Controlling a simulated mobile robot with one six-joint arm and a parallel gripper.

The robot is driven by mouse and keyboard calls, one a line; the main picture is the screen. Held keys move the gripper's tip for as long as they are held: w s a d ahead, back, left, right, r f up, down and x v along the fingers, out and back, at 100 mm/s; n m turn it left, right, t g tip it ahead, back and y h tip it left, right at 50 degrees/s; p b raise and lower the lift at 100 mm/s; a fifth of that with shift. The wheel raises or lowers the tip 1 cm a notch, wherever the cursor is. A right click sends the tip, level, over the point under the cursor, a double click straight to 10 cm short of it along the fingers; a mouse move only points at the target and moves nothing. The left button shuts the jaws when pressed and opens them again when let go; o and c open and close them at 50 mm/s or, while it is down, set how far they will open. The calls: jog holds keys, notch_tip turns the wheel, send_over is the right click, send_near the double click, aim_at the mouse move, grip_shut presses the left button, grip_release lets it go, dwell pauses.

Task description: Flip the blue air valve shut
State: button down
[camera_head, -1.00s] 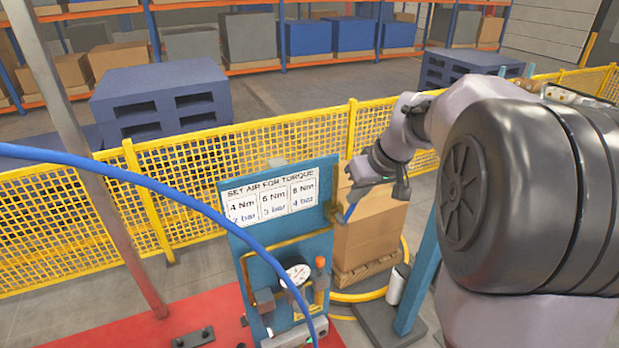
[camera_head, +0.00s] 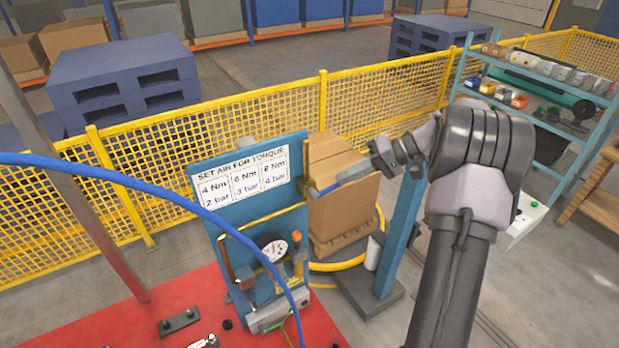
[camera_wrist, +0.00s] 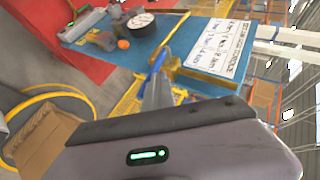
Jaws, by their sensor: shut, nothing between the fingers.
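The blue lever of the air valve (camera_head: 329,189) sticks out at the right edge of the blue panel (camera_head: 208,218), by a brass-coloured pipe fitting. It slants slightly upward to the right in the head view. My gripper (camera_head: 347,180) is just right of the lever, its tip close to the lever's outer end. In the wrist view the lever (camera_wrist: 157,63) lies directly beyond the grey fingertips (camera_wrist: 155,88). The fingers are shut with nothing between them. I cannot tell whether they touch the lever.
A white torque chart (camera_head: 243,176) is on the panel, with a round gauge (camera_head: 275,250) below. A blue hose (camera_head: 150,188) arcs across the left. Cardboard boxes (camera_head: 335,215) stand behind the gripper. A yellow fence (camera_head: 270,118) runs behind, and a shelf rack (camera_head: 540,90) stands right.

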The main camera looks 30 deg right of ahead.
jog(key=shift+d+f+b, duration=0.15)
jog(key=shift+f+b, duration=0.45)
jog(key=shift+f, duration=0.15)
jog(key=shift+s+f, duration=0.15)
jog(key=shift+f, duration=0.05)
